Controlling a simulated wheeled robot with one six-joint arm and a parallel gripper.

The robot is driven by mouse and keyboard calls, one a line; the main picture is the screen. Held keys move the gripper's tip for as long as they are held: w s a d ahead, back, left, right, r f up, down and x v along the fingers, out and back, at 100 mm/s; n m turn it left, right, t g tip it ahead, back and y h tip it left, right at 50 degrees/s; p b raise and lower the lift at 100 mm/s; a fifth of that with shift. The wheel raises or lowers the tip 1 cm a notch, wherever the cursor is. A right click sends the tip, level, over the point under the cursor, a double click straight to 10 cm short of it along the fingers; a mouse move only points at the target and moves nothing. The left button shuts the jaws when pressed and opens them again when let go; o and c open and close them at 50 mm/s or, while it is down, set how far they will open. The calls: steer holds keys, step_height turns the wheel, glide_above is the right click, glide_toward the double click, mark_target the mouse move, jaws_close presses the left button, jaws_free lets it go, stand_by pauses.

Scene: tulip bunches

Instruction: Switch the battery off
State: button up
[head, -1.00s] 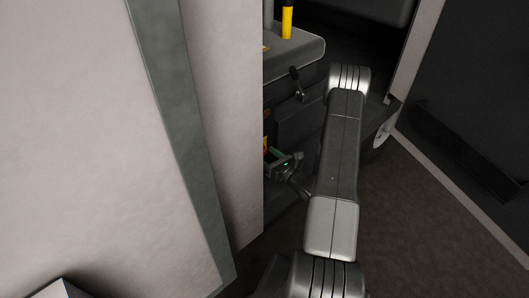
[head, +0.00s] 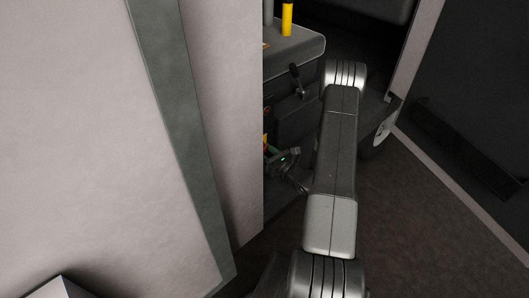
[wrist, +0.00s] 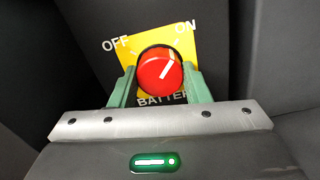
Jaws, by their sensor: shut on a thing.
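A round red knob (wrist: 160,72) with a white pointer line sits on a yellow plate (wrist: 188,48) in the wrist view. The plate reads OFF at upper left, ON at upper right and BATTERY below, partly covered. The pointer leans up and to the right, toward ON. My gripper (wrist: 160,84) has its green fingers on either side of the knob and is shut on it. In the head view my gripper (head: 272,150) is low beside the dark machine, and the knob cannot be made out there.
A pale wall panel (head: 225,110) stands close to the left of my gripper and hides part of the machine (head: 295,55). A small lever (head: 296,80) and a yellow post (head: 287,20) are above. Dark floor (head: 420,220) is open at right.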

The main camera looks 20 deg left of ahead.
steer(key=n+b, duration=1.7)
steer(key=b, duration=1.4)
steer(key=shift+f, duration=0.2)
steer(key=shift+r+n+b, duration=0.2)
steer(key=shift+n+b, duration=0.2)
steer(key=o, duration=1)
steer(key=shift+d, duration=0.1)
steer(key=p+v, duration=0.2)
steer(key=v, duration=1.1)
steer(key=shift+s+d, duration=0.2)
steer(key=shift+d, duration=0.1)
